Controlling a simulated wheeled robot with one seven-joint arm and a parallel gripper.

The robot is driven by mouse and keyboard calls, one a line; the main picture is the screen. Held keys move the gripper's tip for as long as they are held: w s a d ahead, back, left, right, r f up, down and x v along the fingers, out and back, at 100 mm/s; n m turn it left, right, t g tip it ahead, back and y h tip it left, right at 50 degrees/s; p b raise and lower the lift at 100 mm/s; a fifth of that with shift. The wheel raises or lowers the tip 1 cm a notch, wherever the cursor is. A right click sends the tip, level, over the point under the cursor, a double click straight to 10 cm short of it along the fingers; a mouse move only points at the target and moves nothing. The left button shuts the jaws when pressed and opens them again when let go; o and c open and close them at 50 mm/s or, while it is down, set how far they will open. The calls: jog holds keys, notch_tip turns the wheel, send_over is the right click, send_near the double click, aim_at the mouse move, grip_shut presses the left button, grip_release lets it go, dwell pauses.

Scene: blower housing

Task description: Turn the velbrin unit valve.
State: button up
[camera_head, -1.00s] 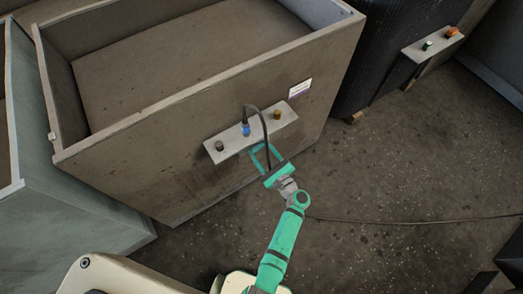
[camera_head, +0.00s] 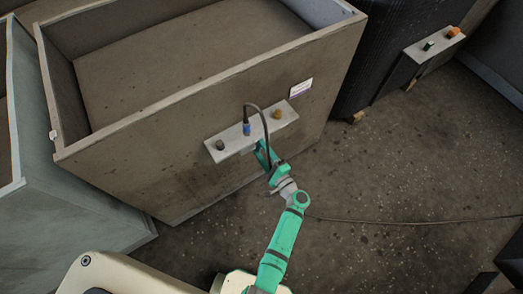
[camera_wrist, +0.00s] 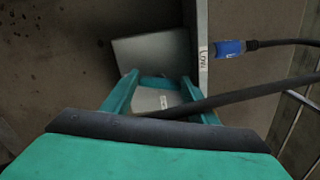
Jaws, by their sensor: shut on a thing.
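The valve cannot be told for certain. My gripper (camera_head: 262,152) is at the panel's lower edge, behind the hanging cable. In the wrist view my gripper (camera_wrist: 160,82) has teal fingertips close to a grey block (camera_wrist: 153,48) beside the panel. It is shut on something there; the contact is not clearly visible. The blue plug (camera_wrist: 228,48) is to the right of the fingers.
The black cable (camera_wrist: 215,101) crosses in front of the fingers. The brown bin (camera_head: 190,175) fills the left.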

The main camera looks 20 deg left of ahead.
jog(key=shift+s+f+n, duration=0.1)
jog(key=shift+s+n, duration=0.05)
jog(key=shift+n, duration=0.45)
jog(key=shift+a, duration=0.1)
jog(key=o, duration=1)
jog(key=shift+o, duration=0.2)
jog(key=v, duration=1.1)
